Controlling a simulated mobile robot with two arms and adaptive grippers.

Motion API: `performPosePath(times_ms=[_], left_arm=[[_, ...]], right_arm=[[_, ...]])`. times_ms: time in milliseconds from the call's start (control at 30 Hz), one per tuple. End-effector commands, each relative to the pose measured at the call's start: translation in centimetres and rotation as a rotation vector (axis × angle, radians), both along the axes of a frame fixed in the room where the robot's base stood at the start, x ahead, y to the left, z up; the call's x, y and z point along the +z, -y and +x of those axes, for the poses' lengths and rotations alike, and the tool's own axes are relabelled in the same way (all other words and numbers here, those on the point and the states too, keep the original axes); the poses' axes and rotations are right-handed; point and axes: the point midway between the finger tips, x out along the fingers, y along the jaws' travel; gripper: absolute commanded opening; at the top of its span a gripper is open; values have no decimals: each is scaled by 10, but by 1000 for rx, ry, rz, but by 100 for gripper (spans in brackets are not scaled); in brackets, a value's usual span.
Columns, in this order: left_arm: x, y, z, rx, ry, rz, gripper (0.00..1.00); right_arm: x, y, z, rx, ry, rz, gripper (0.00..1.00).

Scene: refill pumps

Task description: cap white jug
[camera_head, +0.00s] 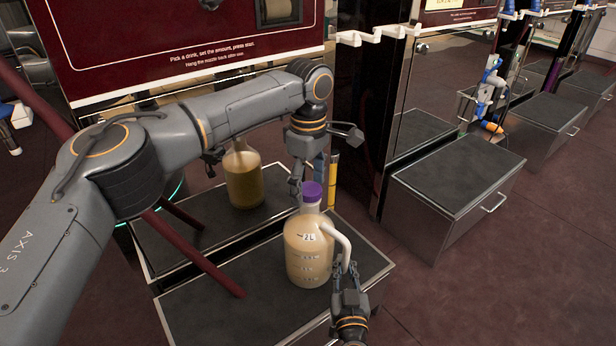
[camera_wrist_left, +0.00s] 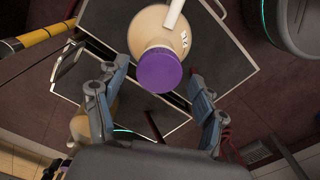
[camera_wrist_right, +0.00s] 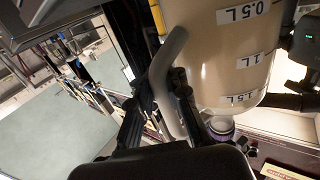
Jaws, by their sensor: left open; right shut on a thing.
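The white jug (camera_head: 308,250) stands upright on a dark drawer top, holding beige liquid up to its shoulder. A purple cap (camera_head: 312,191) sits on its mouth; I cannot tell how tightly. My left gripper (camera_head: 310,176) is open just above the cap. In the left wrist view, the cap (camera_wrist_left: 159,70) lies between the spread fingertips, with no contact visible. My right gripper (camera_head: 347,272) is shut on the jug's white handle (camera_head: 338,238). In the right wrist view, the fingers clasp the handle (camera_wrist_right: 167,75) beside the marked jug wall (camera_wrist_right: 225,55).
The drawer top (camera_head: 215,310) has free room left of the jug. A dark red bar (camera_head: 205,262) crosses behind it. A shiny dispenser panel stands behind, showing what looks like the jug's reflection (camera_head: 243,178). Another drawer unit (camera_head: 455,175) stands to the right.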

Motion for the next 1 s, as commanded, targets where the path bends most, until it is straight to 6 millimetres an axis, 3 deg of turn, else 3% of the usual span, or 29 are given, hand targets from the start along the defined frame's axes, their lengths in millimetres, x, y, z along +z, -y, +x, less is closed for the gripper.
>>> performPosePath(times_ms=[167,433,667,1000], left_arm=[[0,0,0,0,0,0,68],[0,0,0,0,-2,1,13],[-1,0,-1,-76,-4,0,12],[-2,1,0,-676,-8,2,12]], right_arm=[[-2,4,0,-9,-3,-5,0],[-2,5,0,-9,-3,-5,0],[-2,5,0,-10,-3,-4,0],[-2,5,0,-10,-3,-4,0]])
